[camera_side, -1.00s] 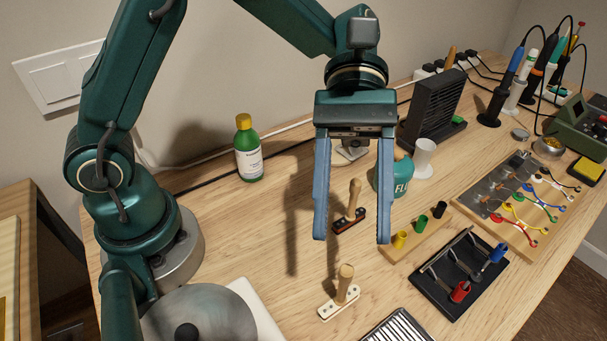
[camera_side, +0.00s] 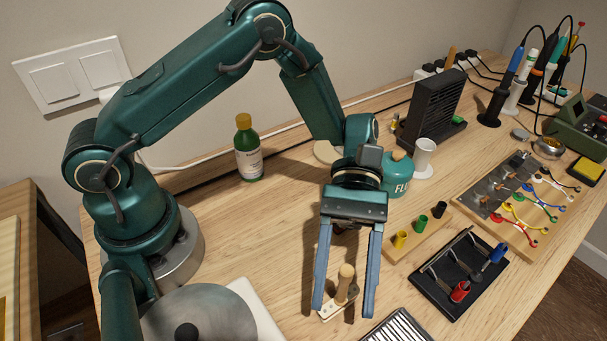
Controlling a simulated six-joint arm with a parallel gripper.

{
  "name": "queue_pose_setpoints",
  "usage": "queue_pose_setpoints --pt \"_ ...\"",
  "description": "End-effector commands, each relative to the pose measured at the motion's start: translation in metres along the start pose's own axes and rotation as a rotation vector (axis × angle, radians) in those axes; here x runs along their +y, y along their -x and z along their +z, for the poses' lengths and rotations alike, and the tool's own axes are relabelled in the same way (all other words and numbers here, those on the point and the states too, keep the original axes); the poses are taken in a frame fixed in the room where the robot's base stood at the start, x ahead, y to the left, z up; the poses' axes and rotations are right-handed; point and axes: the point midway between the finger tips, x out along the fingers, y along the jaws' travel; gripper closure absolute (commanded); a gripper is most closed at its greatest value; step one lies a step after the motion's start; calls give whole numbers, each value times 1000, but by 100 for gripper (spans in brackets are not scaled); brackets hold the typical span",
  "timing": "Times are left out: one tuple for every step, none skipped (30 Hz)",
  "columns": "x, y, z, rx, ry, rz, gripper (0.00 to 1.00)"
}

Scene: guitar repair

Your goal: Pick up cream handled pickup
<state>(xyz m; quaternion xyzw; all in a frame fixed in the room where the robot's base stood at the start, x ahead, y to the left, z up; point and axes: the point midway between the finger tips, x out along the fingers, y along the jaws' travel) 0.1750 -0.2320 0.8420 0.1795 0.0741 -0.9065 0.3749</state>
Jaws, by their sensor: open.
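The cream handled pickup (camera_side: 332,309) is a pale bar with an upright wooden handle (camera_side: 344,283). It lies on the table at the lower middle of the side view. My gripper (camera_side: 342,312) is open, with one blue finger to the left of the handle and one to the right in the picture. The handle shows between the fingers, and the right finger hides part of the bar's right end. I cannot tell whether the fingertips are beside the handle or still above it. The dark pickup with a wooden handle is mostly hidden behind my gripper.
A wooden block (camera_side: 421,241) with coloured posts stands to the right. A striped dark object (camera_side: 398,328) lies close right of the pickup. A green bottle (camera_side: 248,150) and a teal flux pot (camera_side: 397,178) stand behind.

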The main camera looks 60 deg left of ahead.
Motion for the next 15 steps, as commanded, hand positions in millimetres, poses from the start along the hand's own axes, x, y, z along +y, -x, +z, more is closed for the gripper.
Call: queue_pose_setpoints --pt "-1 -7 1 -1 0 -4 43" --pt "-1 -10 1 0 -1 -3 43" --pt "-1 -13 1 0 0 -3 43" --pt "-1 -14 1 1 1 -2 43" --pt "-1 -15 1 1 1 -2 43" --pt "-1 -16 0 2 0 -1 43" --pt "-1 -16 0 2 0 0 43" --pt "0 -16 0 2 0 0 43" --pt "0 -16 0 3 0 0 43" --pt "0 -16 0 3 0 0 43" --pt "0 -16 0 2 0 0 43" --pt "0 -16 0 2 0 0 47" --pt "0 -16 0 2 0 0 59" --pt "0 -16 0 2 0 0 70" --pt "0 -16 0 2 0 0 85"
